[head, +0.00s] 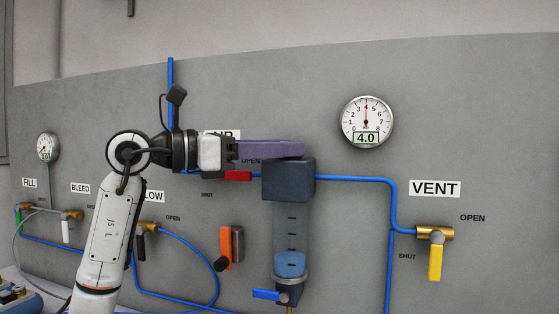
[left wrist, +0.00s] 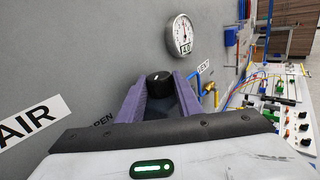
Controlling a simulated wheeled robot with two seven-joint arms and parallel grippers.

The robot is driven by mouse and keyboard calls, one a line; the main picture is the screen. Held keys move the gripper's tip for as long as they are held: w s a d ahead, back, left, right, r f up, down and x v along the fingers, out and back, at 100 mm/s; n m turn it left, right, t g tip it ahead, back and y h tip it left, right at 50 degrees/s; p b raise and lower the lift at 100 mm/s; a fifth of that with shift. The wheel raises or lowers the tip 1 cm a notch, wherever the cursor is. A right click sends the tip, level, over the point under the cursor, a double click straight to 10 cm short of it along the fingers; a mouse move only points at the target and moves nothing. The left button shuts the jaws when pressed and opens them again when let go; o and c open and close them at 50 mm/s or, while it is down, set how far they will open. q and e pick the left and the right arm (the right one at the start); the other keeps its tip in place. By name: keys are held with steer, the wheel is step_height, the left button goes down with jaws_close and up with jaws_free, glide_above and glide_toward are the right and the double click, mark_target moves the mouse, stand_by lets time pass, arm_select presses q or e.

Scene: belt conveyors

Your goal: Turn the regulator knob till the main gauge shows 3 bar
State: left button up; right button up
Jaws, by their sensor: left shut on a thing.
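The main gauge (head: 366,122) is a round white dial on the grey panel, with a digital readout of 4.0 and its needle pointing straight up. It also shows in the left wrist view (left wrist: 182,37). The regulator (head: 288,182) is a dark grey block above a clear bowl. My left gripper (head: 300,149) reaches in from the left with its purple fingers over the top of the regulator. In the left wrist view the black regulator knob (left wrist: 159,82), with a white mark, sits between the fingers, which are shut on it. In the head view the fingers hide the knob. My right gripper is not in view.
A red handle (head: 237,176) sits just left of the regulator, under my fingers. An orange handle (head: 230,247) is lower left. A blue drain handle (head: 267,294) is under the bowl. The yellow vent handle (head: 436,262) hangs at right. Blue pipes run along the panel.

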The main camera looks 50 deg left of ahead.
arm_select(q)
steer(key=y, duration=0.1)
steer(key=n+y, duration=0.2)
steer(key=shift+d+t+y, duration=0.25)
steer(key=shift+t+y, duration=0.05)
steer(key=shift+t, duration=0.1)
steer(key=shift+d+n+y, duration=0.1)
steer(key=shift+n+y, duration=0.7)
steer(key=shift+y, duration=0.2)
steer(key=shift+n+y, duration=0.3)
steer(key=shift+y, duration=0.2)
steer(key=o, duration=0.8)
steer(key=shift+c, duration=0.2)
steer(key=shift+s, duration=0.15)
